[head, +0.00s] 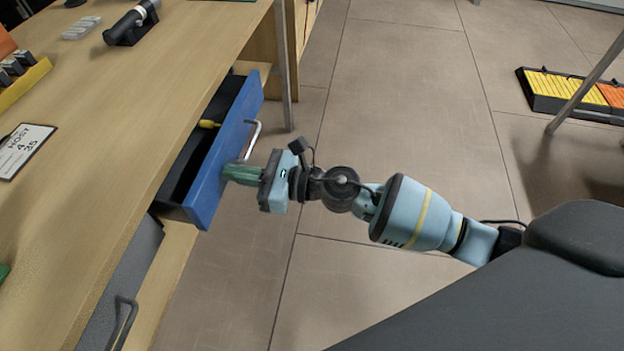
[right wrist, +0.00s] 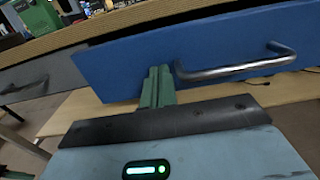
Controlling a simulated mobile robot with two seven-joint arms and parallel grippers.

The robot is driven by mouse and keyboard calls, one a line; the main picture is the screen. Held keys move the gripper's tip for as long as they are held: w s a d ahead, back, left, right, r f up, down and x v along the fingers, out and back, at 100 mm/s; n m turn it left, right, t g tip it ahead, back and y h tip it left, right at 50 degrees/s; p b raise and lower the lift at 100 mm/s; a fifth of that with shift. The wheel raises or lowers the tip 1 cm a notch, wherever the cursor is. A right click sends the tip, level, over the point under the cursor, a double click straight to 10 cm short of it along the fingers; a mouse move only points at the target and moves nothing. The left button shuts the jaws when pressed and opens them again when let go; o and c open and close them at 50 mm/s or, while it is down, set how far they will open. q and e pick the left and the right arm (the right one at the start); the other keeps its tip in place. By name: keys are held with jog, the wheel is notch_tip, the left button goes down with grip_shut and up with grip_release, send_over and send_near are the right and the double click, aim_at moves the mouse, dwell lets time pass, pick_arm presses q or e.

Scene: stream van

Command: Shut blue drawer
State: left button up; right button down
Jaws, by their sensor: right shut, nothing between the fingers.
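The blue drawer (head: 226,150) stands partly open from the wooden bench, and a yellow-handled item (head: 208,124) lies inside it. Its metal bar handle (head: 254,138) is on the front. My right gripper (head: 228,173) is shut and empty, its green fingertips at the blue front beside the handle. In the right wrist view the blue drawer front (right wrist: 205,52) spans the upper middle, with the handle (right wrist: 240,68) right of the green fingers (right wrist: 158,85). The fingertips appear to touch the front, though exact contact is hard to tell. My left gripper is not in view.
A grey drawer (head: 125,285) with a bar handle sits nearer in the same bench. The benchtop (head: 110,165) holds a sign card (head: 22,148), a yellow tray (head: 22,85) and a black cylindrical device (head: 132,23). A metal leg (head: 284,65) stands beyond the drawer.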

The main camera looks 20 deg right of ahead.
aim_at(198, 167)
jog(key=x, duration=0.7)
jog(key=shift+w+a+b, duration=0.2)
jog(key=shift+a+b, duration=0.05)
jog(key=shift+b, duration=0.05)
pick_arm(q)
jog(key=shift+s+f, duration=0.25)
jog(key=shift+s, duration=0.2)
pick_arm(e)
jog(key=shift+r, duration=0.25)
